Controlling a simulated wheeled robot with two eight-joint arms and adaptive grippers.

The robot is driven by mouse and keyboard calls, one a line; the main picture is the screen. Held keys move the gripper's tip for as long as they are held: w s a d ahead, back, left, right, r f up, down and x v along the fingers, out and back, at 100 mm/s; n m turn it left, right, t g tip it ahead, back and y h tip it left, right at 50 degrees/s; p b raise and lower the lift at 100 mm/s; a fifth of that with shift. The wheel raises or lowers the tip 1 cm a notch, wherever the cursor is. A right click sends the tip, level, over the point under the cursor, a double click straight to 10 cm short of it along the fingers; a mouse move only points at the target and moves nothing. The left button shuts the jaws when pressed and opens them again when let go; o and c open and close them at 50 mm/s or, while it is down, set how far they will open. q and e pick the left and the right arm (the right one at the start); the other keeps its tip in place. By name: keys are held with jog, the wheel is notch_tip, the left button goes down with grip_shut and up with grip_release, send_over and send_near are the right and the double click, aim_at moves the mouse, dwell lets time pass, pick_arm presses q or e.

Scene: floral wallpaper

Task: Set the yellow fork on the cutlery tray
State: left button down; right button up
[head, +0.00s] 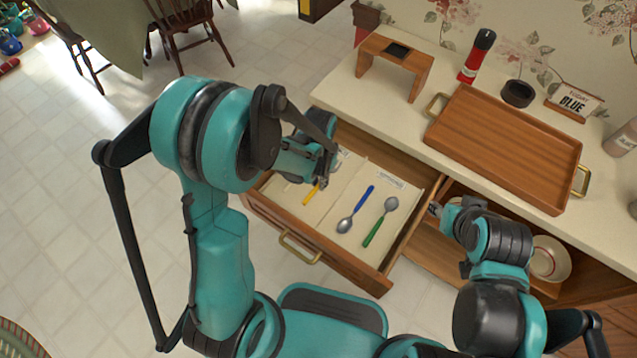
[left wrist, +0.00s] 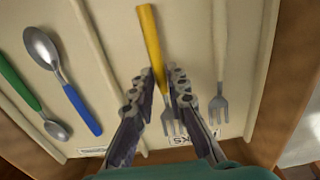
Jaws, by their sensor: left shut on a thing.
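The yellow fork (head: 311,195) lies in the open drawer (head: 330,253), partly hidden by my left gripper (head: 322,180) in the head view. My left gripper (left wrist: 160,100) is shut on the fork, low over the drawer floor. The wooden tray (head: 510,140) with brass end handles is on the counter and looks empty. My right gripper (head: 440,210) is beside the drawer's right side; its finger gap is unclear.
A blue-handled spoon (head: 355,210) and a green-handled spoon (head: 380,222) lie in the drawer. A pale fork (left wrist: 220,60) lies right of the yellow one in the wrist view. A wooden stand (head: 394,62), red bottle (head: 477,57) and dark bowl (head: 517,93) stand on the counter.

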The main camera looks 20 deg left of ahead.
pick_arm(q)
jog(key=shift+f, duration=0.2)
jog(key=shift+f, duration=0.1)
jog(key=c, duration=1.5)
grip_release()
notch_tip(320, 180, up, 12)
jog(key=p, duration=0.5)
jog(key=s+a+r+n+t, duration=0.4)
jog(key=s+r+t, duration=0.3)
jog(key=s+r, duration=0.3)
jog(key=shift+s+a+r, duration=0.15)
jog(key=shift+a+r, duration=0.15)
jog(key=shift+r, duration=0.5)
